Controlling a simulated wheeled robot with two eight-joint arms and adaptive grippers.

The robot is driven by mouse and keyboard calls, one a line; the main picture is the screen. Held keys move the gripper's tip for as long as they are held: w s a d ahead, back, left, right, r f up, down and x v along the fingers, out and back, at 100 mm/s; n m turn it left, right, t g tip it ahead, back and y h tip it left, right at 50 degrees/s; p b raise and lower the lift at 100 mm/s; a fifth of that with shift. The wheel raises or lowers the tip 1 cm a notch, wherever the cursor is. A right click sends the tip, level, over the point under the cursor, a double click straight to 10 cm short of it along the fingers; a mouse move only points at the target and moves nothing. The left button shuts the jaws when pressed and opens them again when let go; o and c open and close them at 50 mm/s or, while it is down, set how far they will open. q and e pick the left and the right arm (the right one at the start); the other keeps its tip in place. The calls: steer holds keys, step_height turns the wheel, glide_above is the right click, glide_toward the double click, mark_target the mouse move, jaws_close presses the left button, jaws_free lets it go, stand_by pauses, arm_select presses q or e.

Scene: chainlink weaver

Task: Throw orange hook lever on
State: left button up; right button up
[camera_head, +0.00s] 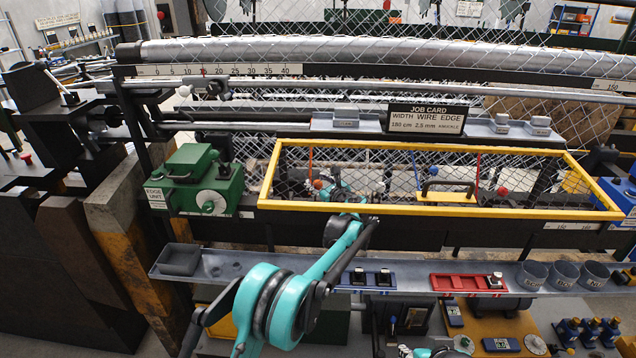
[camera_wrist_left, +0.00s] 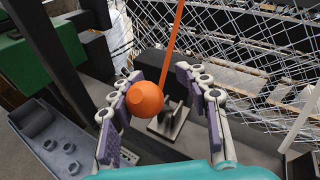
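The orange hook lever is a thin rod with a round orange knob (camera_wrist_left: 145,99) at its lower end. In the head view the lever's rod (camera_head: 310,160) hangs at the left inside the yellow frame. My left gripper (camera_head: 338,188) reaches over the frame's lower bar to it. In the left wrist view the gripper (camera_wrist_left: 158,78) is open, with the knob between its fingers, close to or touching the left finger; the right finger stands clear. Contact cannot be told.
A green edge unit (camera_head: 200,180) stands left of the frame. A grey shelf (camera_head: 225,268) runs below, under my left arm.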

arm_select(q)
steer(key=shift+s+d, duration=0.15)
steer(key=v, duration=1.1)
steer(key=shift+s, duration=0.25)
steer(key=shift+d, duration=0.1)
